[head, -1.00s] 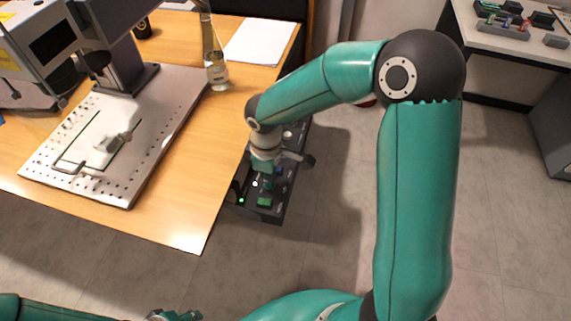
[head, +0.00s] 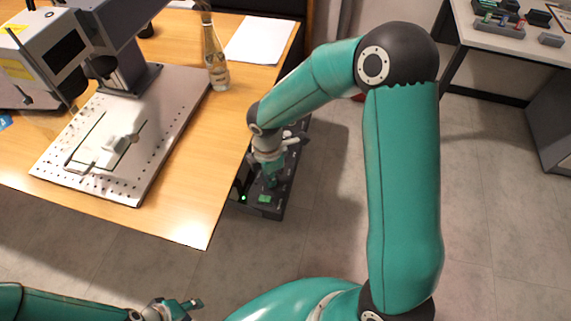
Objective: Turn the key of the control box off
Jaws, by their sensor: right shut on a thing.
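The control box (head: 267,212) is a dark panel beside the right edge of the wooden table. It has a green button (head: 264,199) and a small green light near its front end. My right gripper (head: 270,181) points down onto the middle of the box, and its fingers are small and partly hidden by the wrist. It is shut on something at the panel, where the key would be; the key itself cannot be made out. My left gripper (head: 188,306) is at the bottom edge, in front of the table and far from the box. Its fingertips look apart and empty.
The wooden table (head: 190,215) holds the laser marker (head: 55,50) with its perforated metal plate (head: 175,110), a glass bottle (head: 216,65) and white paper (head: 257,38). Another table (head: 500,45) with small items stands at the upper right. The floor between is clear.

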